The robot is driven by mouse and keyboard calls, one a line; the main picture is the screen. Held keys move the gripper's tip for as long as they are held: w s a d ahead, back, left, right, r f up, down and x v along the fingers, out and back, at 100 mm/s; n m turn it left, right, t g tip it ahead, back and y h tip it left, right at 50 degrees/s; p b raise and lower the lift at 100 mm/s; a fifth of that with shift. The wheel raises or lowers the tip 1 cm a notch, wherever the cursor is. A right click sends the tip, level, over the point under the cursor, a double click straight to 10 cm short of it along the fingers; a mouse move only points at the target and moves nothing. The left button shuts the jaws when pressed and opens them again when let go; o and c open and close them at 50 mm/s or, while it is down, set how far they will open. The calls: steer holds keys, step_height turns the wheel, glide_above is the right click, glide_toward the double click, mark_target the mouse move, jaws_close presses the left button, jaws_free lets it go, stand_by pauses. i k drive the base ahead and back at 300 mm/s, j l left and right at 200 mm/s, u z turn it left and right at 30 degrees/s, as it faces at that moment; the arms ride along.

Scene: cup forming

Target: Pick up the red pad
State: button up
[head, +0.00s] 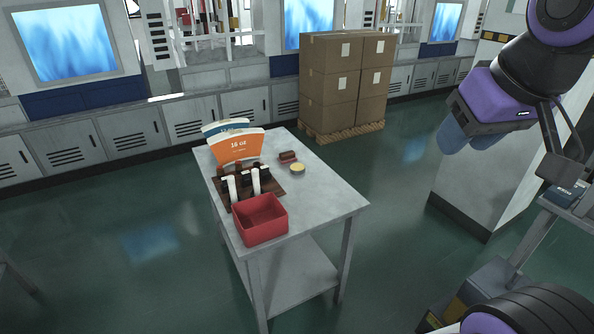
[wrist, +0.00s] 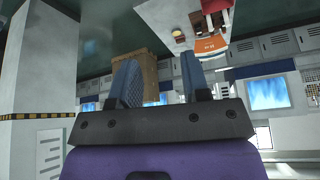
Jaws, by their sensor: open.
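A small dark reddish-brown block (head: 288,157) lies on the tabletop near its back right edge, with a redder strip along its lower part. It is the nearest match to a red pad, but it is too small to tell for certain. My gripper (head: 455,143) is raised at the upper right, well away from the table, with blue-grey fingers. In the wrist view my gripper (wrist: 158,62) has its two fingers apart and nothing between them. The table appears upside down at the top of that view, where I cannot pick out the pad surely.
The grey table (head: 330,195) holds a yellow-topped round tin (head: 297,168), a red bin (head: 262,218), an orange "16 oz" sheet (head: 237,147) and a brown rack with white cylinders (head: 255,181). Stacked cartons (head: 340,80) stand behind. Green floor is clear between table and pillar.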

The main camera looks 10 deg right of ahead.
mark_target(288, 157)
steer(key=i+l+u, duration=0.15)
steer(key=i, duration=0.35)
steer(key=i+l+u, duration=0.2)
steer(key=i, duration=0.25)
steer(key=i+l+u, duration=0.15)
steer(key=i, duration=0.3)
steer(key=l, duration=0.1)
